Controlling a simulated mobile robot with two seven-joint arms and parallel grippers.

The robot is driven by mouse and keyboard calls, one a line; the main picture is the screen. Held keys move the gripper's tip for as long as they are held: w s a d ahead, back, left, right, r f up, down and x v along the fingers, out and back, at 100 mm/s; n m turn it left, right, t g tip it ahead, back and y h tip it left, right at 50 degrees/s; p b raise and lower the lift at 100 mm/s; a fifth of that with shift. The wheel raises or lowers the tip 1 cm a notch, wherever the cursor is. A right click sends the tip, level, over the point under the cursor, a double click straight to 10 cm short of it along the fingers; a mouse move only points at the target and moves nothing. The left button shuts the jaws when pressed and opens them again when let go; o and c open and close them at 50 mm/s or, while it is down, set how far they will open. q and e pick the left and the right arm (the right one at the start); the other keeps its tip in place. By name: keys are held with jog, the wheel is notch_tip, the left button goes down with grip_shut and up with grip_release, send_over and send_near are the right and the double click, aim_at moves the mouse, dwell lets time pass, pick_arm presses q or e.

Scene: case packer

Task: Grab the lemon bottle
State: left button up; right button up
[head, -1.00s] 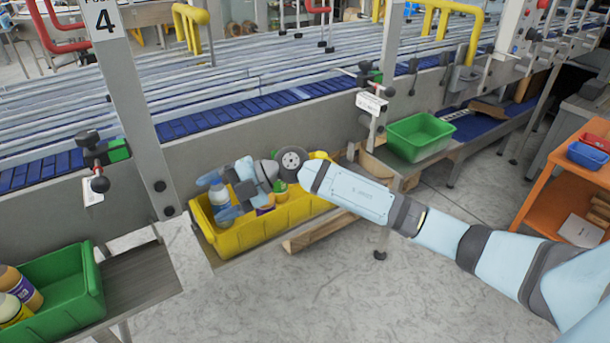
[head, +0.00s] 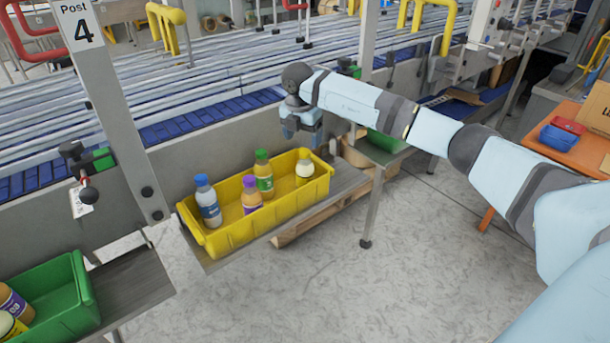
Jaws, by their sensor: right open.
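A yellow bin (head: 268,222) on a low shelf holds several upright bottles. These are a blue-capped pale bottle (head: 208,203), a purple-capped orange bottle (head: 251,197), a green-capped bottle with a yellow-green body (head: 264,174) and a short bottle with a cream top (head: 304,171). No label is legible, so I cannot tell which is the lemon bottle. My right gripper (head: 303,138) is open and points down, above and behind the bin's back right part, apart from the bottles. My left gripper is out of view.
A green bin (head: 52,300) at lower left holds bottles, partly cut off. Another green bin (head: 386,143) at right is partly hidden by my right arm. The grey post (head: 118,120) stands left of the yellow bin. The conveyor wall (head: 240,135) runs behind it.

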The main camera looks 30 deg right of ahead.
aim_at(305, 151)
jog(key=shift+f, duration=0.7)
jog(key=f, duration=0.1)
jog(key=f+p, duration=0.1)
jog(key=d+f, duration=0.1)
jog(key=f, duration=0.1)
jog(key=shift+w+p, duration=0.3)
jog(key=shift+p, duration=0.05)
jog(key=shift+f, duration=0.65)
jog(key=c, duration=1.3)
jog(key=shift+d+r, duration=0.1)
grip_shut()
jog(key=shift+r, duration=0.1)
